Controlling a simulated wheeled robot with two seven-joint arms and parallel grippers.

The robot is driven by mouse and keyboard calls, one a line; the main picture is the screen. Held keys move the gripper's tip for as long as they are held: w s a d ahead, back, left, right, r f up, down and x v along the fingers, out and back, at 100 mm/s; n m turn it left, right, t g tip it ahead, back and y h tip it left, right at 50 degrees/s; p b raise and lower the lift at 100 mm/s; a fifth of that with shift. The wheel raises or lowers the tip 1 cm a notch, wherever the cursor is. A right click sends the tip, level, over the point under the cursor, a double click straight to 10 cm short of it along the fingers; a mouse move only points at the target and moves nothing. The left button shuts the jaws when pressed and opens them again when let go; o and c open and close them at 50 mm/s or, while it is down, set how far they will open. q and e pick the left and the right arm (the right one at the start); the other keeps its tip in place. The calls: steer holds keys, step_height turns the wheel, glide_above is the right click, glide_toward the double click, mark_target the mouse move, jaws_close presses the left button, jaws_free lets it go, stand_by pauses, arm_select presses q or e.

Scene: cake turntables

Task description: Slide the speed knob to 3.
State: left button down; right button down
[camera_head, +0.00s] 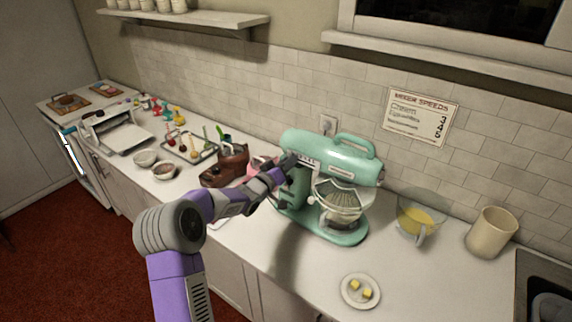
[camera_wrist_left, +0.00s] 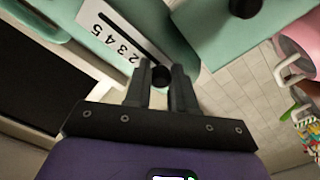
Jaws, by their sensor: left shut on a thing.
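The teal stand mixer (camera_head: 350,146) stands on the counter. Its white speed scale (camera_wrist_left: 112,30) shows the numbers 2, 3, 4 and 5 beside a dark slot in the left wrist view. The round black speed knob (camera_wrist_left: 160,73) sits between the fingertips of my left gripper (camera_wrist_left: 161,84), past the 2 on the side away from the 3. My left gripper (camera_head: 287,164) is shut on it, at the side of the mixer head in the head view. Any mark below 2 is hidden by the fingers. My right gripper is not in view.
A glass bowl with yellow contents (camera_head: 416,220), a beige crock (camera_head: 491,232) and a plate with yellow cubes (camera_head: 361,291) stand right of the mixer. A brown object (camera_head: 226,166) is close behind my left forearm. A mixer speeds sign (camera_head: 420,116) hangs on the tiles.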

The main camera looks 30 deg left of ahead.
arm_select(q)
steer(key=shift+d, duration=0.55)
steer(key=c, duration=1)
jaws_free()
steer(key=shift+a, duration=0.1)
steer(key=shift+o, duration=0.2)
steer(key=shift+s, duration=0.15)
steer(key=s, duration=0.7)
steer(key=shift+s+a+b, duration=0.2)
steer(key=shift+a+b, duration=0.05)
steer(key=shift+b, duration=0.2)
